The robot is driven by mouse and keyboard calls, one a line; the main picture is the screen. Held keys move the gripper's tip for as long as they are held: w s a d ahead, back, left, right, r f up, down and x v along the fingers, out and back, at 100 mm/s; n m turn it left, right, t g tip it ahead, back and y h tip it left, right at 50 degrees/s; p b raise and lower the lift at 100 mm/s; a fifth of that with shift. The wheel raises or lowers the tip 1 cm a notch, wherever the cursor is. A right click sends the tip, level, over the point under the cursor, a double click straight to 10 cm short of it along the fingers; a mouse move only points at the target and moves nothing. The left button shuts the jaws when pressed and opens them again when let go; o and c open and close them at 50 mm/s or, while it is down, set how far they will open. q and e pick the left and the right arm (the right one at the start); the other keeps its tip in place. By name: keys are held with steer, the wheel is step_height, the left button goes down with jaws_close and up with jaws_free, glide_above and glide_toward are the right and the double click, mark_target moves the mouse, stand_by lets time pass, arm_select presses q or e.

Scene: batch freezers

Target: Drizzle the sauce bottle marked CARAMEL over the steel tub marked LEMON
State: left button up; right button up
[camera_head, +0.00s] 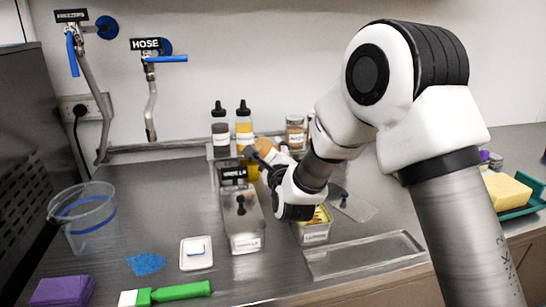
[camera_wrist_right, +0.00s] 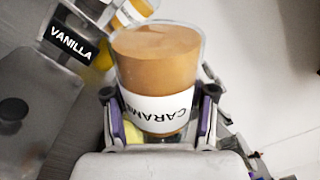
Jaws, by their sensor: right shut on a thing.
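My right gripper (camera_head: 264,160) is shut on the CARAMEL bottle (camera_wrist_right: 158,58), which has brown-orange sauce and a white label that reads upside down in the right wrist view. Both fingers (camera_wrist_right: 160,94) press on its sides. In the head view the bottle (camera_head: 265,145) is mostly hidden by the gripper; its nozzle is not visible. A steel tub (camera_head: 315,238) with yellow content stands below and right of the gripper; its label is too small to read surely, and my arm covers part of it. My left gripper is not in view.
A tub labelled VANILLA (camera_head: 247,243) stands left of the yellow one. A dark-sauce bottle (camera_head: 220,140) and a yellow-sauce bottle (camera_head: 244,125) stand at the back, beside a jar (camera_head: 295,132). A clear lid (camera_head: 365,255) lies in front right. A clear bucket (camera_head: 85,225) stands at left.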

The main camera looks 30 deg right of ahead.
steer(key=shift+w, duration=0.2)
stand_by(0.4)
steer(key=shift+x, duration=2.1)
steer(key=n, duration=0.4)
step_height(320, 180, up, 3)
steer(key=n+p, duration=0.1)
steer(key=n, duration=0.1)
steer(key=n+p, duration=0.1)
steer(key=n, duration=0.1)
steer(key=shift+s+f+n, duration=0.1)
steer(key=shift+f+n, duration=0.1)
steer(key=shift+n, duration=0.1)
